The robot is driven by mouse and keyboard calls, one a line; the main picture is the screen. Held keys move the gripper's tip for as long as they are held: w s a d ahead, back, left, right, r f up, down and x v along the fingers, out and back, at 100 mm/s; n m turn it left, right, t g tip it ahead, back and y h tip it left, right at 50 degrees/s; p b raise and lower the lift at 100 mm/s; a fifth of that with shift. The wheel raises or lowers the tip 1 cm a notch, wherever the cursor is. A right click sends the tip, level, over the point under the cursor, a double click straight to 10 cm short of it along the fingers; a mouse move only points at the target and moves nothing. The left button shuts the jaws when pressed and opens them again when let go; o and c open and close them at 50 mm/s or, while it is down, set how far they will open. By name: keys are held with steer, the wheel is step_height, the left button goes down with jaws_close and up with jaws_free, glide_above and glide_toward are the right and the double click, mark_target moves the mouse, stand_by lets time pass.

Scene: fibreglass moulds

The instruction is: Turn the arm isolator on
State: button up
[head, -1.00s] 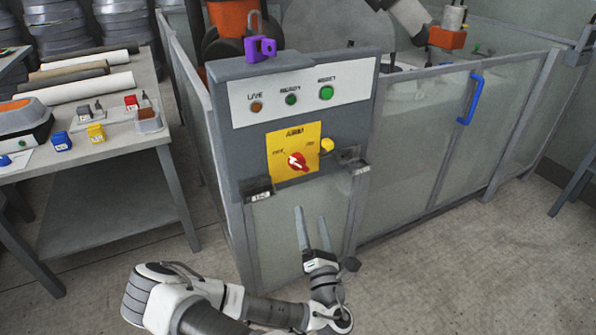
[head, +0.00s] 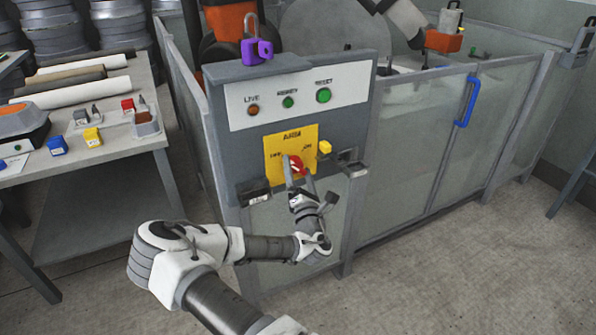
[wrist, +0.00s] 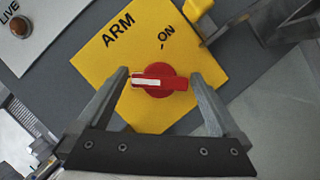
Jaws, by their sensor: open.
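The arm isolator is a red rotary knob (head: 297,162) on a yellow plate (head: 275,139) marked ARM, on the grey control panel. In the wrist view the knob (wrist: 176,83) has a white mark on its left end, pointing away from the ON label (wrist: 166,34), which is above it. The OFF label is not visible in the wrist view. My gripper (wrist: 158,76) is open, with one finger on each side of the knob and a visible gap to it. In the head view my gripper (head: 298,172) is in front of the plate's lower part and partly covers the knob.
A yellow block (head: 324,147) sits just right of the plate. LIVE lamp (head: 253,110) and green buttons (head: 323,95) are above. A bracket (head: 253,192) juts out at lower left. A bench (head: 100,153) stands left.

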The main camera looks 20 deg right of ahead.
steer(key=shift+w, duration=0.1)
steer(key=c, duration=1.2)
steer(key=shift+r, duration=0.1)
steer(key=m+g+p, duration=0.1)
steer(key=m, duration=0.1)
steer(key=m+g+h+p, duration=0.1)
steer(key=m, duration=0.2)
steer(key=shift+r+p, duration=0.15)
steer(key=shift+p, duration=0.15)
steer(key=m+g+p, duration=0.1)
steer(key=m+p, duration=0.1)
steer(key=m, duration=0.2)
steer(key=shift+m+g, duration=0.4)
steer(key=m+g+y+p, duration=0.1)
steer(key=m, duration=0.3)
steer(key=shift+p, duration=0.3)
steer(key=m+g+y, duration=0.1)
steer(key=m, duration=0.2)
steer(key=shift+y, duration=0.3)
